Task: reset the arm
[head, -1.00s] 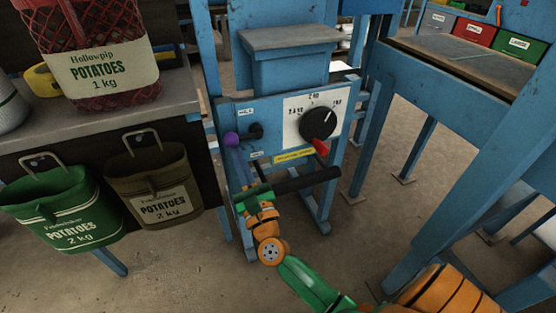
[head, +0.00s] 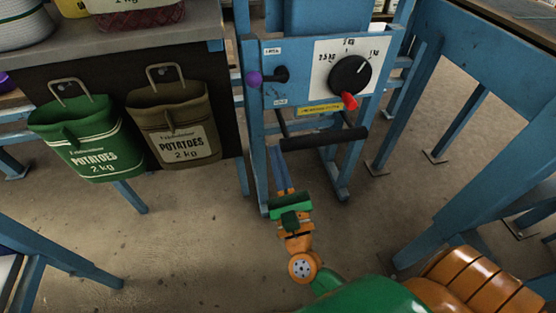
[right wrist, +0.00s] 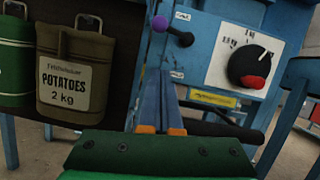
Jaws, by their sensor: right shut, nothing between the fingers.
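My right gripper (head: 280,150) is shut and empty, its two blue fingers together. In the head view it is in front of the lower part of the blue machine (head: 262,110), left of the black bar (head: 325,139) and below the purple-knobbed lever (head: 254,78). In the right wrist view the closed fingers (right wrist: 160,75) point towards the machine's panel, with the purple knob (right wrist: 160,23) just above their tips. I see no object in the jaws. My left gripper is in neither view.
The panel has a black dial (head: 350,75) with a red pointer. A green potato sack (head: 88,140) and a brown one (head: 175,125) hang from hooks at left. Blue table legs (head: 455,130) stand at right. The floor (head: 200,250) is clear in front.

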